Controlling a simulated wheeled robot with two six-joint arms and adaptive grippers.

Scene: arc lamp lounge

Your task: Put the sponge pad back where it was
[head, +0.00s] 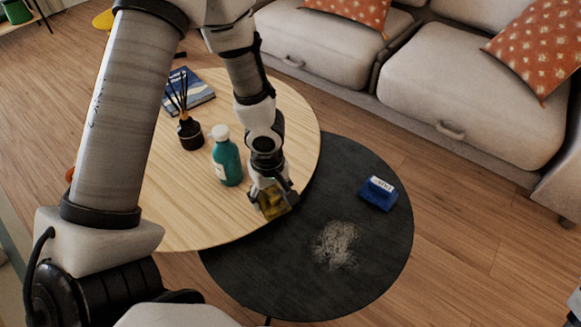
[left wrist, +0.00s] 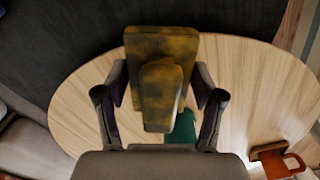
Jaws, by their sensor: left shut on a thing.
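The sponge pad (head: 273,204) is a worn yellow-brown block. My left gripper (head: 270,190) points down and is shut on it, near the right edge of the round light-wood table (head: 190,225). In the left wrist view the sponge pad (left wrist: 185,48) has a wide plate and a raised grip, which sits between the two fingers of the left gripper (left wrist: 160,105). I cannot tell whether the pad touches the wood or hangs just above it. My right gripper is not in view.
A teal bottle (head: 227,163) stands close left of the gripper. A black reed diffuser (head: 190,133) and a book (head: 192,92) are farther back. The dark round table (head: 375,262) holds a blue box (head: 378,194) and a pale powdery patch (head: 337,245). An orange object (left wrist: 275,160) shows in the wrist view.

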